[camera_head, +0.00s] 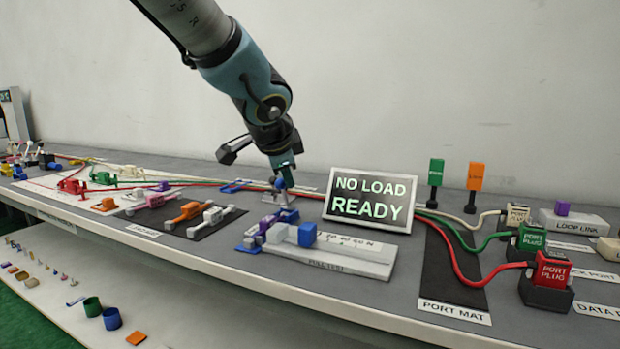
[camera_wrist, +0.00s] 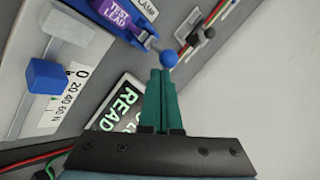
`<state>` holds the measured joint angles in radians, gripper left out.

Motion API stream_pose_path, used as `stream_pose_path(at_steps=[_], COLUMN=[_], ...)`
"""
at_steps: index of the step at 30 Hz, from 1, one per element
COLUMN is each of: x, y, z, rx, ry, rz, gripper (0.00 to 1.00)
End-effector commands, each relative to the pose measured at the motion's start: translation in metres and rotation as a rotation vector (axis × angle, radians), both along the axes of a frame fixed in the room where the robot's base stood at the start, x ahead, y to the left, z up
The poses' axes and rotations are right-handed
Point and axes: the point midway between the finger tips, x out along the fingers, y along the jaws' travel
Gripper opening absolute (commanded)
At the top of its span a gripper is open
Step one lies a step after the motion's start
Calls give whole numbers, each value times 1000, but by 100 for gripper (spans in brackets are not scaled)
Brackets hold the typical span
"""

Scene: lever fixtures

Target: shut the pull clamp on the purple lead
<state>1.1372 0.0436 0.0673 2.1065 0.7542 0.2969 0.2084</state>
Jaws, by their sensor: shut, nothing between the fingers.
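The pull clamp is a blue fixture with a purple block marked TEST LEAD (camera_wrist: 118,12) in it. In the wrist view a metal rod runs from the clamp to a round blue knob (camera_wrist: 168,58). In the head view the purple lead (camera_head: 268,224) sits at the left end of the pull tester, partly behind its parts. My gripper (camera_head: 285,181) points down just behind the clamp. Its green fingers (camera_wrist: 161,73) are together and empty, with their tips at or very near the blue knob. I cannot tell whether they touch it. The lever's exact angle is unclear.
The pale pull tester (camera_head: 350,257) carries a blue block (camera_head: 307,235) and a force scale. A NO LOAD READY display (camera_head: 369,198) stands close to the right of my gripper. Port plugs (camera_head: 553,268) and cables lie right. A black mat with clips (camera_head: 185,222) lies left.

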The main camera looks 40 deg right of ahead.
Motion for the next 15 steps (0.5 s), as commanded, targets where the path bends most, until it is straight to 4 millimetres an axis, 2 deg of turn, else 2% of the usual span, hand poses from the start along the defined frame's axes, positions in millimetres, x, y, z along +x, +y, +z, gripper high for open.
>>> stream_pose_path(at_steps=[13,15], x=[-5,-5], y=[13,12], z=[-16,-12], rx=[4,5], ry=[1,1], rz=[4,3], gripper=[0,0])
